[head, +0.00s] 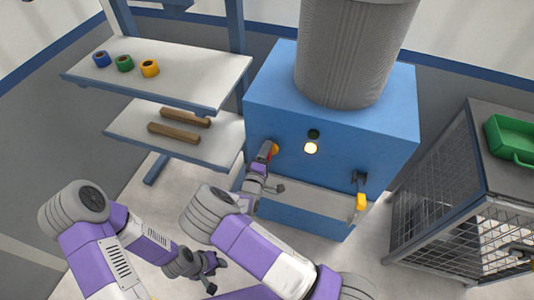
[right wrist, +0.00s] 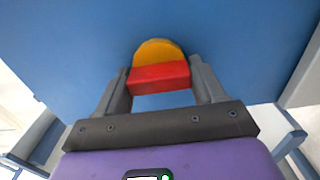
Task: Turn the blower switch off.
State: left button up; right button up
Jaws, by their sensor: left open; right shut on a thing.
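The blower switch (head: 274,149) is a yellow disc with a red handle on the front of the blue blower box (head: 350,125). My right gripper (head: 266,158) reaches it from the front and is shut on its red handle. In the right wrist view the red handle of the switch (right wrist: 160,76) lies between the two fingers of my right gripper (right wrist: 160,90), with the yellow disc behind it. The handle looks about level in that view. My left gripper (head: 209,270) is open and empty, low over the floor.
A grey ribbed cylinder (head: 350,55) stands on the box. A yellow-ended lever (head: 361,200) is at its front right. A shelf (head: 190,75) at left carries blue, green and yellow rings; brown bars lie below. A wire cage (head: 440,220) with a green tray (head: 515,140) stands right.

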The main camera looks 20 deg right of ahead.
jog(key=o, duration=1)
jog(key=shift+c, duration=0.2)
jog(key=p+v, duration=0.1)
jog(key=v, duration=0.6)
jog(key=shift+s+a, duration=0.15)
jog(key=shift+s, duration=0.15)
jog(key=s+d+f+m+g+y, duration=0.25)
jog(key=s+f+m+g, duration=0.2)
jog(key=f, duration=0.35)
jog(key=s+d+f+m+g+y, duration=0.2)
jog(key=s+f+m+g+y, duration=0.15)
jog(key=s+f+g, duration=0.35)
jog(key=s+a+m+g+y, duration=0.1)
jog(key=s+a+m+y, duration=0.2)
jog(key=s, duration=0.3)
jog(key=s+a+r+m+g+y, duration=0.1)
jog(key=s+a+m+g+y, duration=0.1)
jog(key=s+y, duration=0.3)
jog(key=shift+s+a+m, duration=0.5)
jog(key=shift+a, duration=0.4)
